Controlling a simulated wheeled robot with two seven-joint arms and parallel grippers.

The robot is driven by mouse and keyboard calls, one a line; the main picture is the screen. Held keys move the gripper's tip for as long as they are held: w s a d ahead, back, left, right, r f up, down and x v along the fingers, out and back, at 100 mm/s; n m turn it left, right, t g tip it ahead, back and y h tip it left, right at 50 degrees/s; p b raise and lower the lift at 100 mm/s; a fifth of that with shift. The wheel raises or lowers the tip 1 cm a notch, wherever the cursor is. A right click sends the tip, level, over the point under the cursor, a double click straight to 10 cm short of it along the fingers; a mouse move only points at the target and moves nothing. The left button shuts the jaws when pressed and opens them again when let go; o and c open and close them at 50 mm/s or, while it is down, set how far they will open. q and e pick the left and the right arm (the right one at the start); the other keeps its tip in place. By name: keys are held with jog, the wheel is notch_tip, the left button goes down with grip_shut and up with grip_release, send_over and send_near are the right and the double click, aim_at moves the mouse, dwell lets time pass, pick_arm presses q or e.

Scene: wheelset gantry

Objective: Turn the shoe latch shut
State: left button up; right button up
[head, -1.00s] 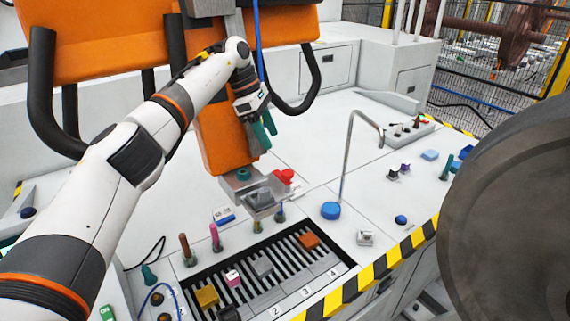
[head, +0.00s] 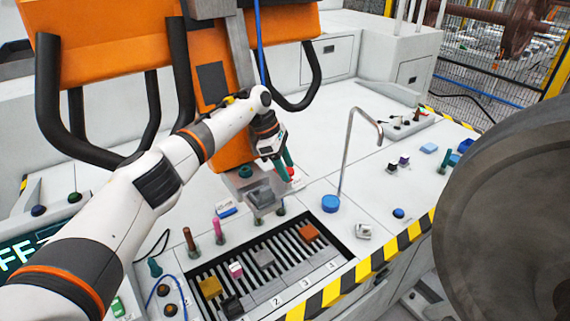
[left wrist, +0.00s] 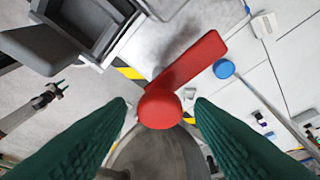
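The red latch (left wrist: 188,70) has a round hub and a flat lever arm. In the left wrist view its hub lies between and just beyond the fingertips, and the arm points up and right. In the head view only a little of the latch (head: 294,173) shows behind the fingers. My left gripper (head: 286,169) is open above the latch, its green fingers (left wrist: 160,108) apart on either side of the hub; I cannot tell whether they touch it. The grey shoe holder (head: 262,197) stands beside the latch.
A slotted tray (head: 335,262) with coloured blocks lies in front of the holder. A bent metal rod on a blue base (head: 330,203) stands to the right. An orange panel (head: 110,45) with black handles is behind the arm. A large grey wheel (head: 515,200) fills the right side.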

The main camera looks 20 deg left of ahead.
pick_arm(q)
jog(key=c, duration=0.8)
